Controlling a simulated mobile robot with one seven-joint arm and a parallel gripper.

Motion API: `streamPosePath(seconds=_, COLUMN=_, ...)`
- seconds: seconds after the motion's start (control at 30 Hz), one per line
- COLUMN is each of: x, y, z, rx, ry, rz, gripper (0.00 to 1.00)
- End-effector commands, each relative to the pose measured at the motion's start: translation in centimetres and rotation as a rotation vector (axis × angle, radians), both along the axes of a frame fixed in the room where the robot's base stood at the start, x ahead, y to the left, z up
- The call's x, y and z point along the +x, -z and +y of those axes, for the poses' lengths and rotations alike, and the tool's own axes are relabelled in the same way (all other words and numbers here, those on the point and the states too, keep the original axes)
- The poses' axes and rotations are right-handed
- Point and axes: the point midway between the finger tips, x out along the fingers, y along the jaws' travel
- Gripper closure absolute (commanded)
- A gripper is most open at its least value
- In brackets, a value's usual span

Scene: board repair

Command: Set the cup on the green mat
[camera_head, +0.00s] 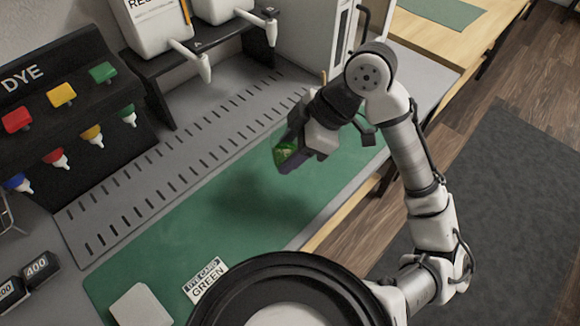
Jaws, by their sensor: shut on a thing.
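My gripper (294,160) is above the far right part of the long green mat (225,215) on the bench. It is shut on a small cup (285,150) that shows green between the dark jaws. The jaws hide much of the cup, so its full shape and tilt cannot be told. A soft shadow lies on the mat below and left of the gripper, and the cup looks held above the mat.
A dye rack (62,100) with red, yellow and green levers stands at the left. A slotted grey panel (165,160) runs behind the mat. A white card reading GREEN (207,281) and a white block (141,306) lie at the mat's near end. The mat's middle is clear.

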Motion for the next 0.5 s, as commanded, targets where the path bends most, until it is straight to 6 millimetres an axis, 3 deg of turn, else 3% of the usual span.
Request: streamPosePath(seconds=0.5, x=0.0, y=5.7, z=0.0, rx=0.000, ry=0.002, rz=0.001, gripper=0.79)
